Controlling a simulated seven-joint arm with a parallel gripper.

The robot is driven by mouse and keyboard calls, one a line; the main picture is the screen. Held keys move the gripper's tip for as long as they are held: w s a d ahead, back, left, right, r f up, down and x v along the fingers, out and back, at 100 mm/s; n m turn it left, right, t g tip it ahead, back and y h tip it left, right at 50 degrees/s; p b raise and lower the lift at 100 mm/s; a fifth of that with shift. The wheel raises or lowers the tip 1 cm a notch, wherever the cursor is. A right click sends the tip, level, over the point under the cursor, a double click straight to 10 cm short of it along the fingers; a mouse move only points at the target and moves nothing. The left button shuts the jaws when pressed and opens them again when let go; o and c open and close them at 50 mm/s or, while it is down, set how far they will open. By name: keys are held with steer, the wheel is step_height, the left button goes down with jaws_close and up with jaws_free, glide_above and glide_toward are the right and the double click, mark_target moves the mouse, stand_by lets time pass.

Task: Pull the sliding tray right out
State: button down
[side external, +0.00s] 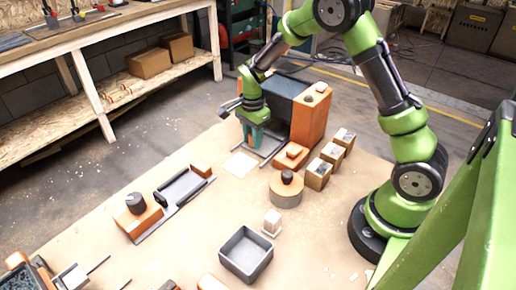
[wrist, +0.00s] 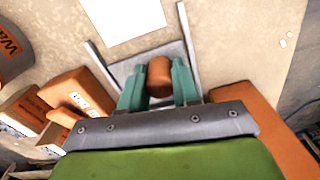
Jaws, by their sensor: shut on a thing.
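The sliding tray (wrist: 124,69) is a flat grey plate between two thin rails, with a rounded brown-orange knob (wrist: 159,75) on it. My gripper (wrist: 158,82) has its teal fingers on either side of the knob and is shut on it. In the side external view, my gripper (side external: 257,140) points down at the near-left side of an orange and dark grey housing (side external: 309,120). A rail (side external: 272,155) shows beside the fingers there. The fingers and wrist hide most of the tray and the knob in that view.
A white sheet (side external: 240,164) lies on the bench just before the rails. A grey bin (side external: 246,254) is nearer the camera.

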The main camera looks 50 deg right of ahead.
steer(key=a, duration=1.1)
steer(key=shift+a, duration=0.35)
steer(key=c, duration=0.8)
jaws_free()
steer(key=shift+d, duration=0.1)
steer(key=shift+r, duration=0.2)
step_height(320, 180, up, 17)
steer(key=shift+f, duration=0.2)
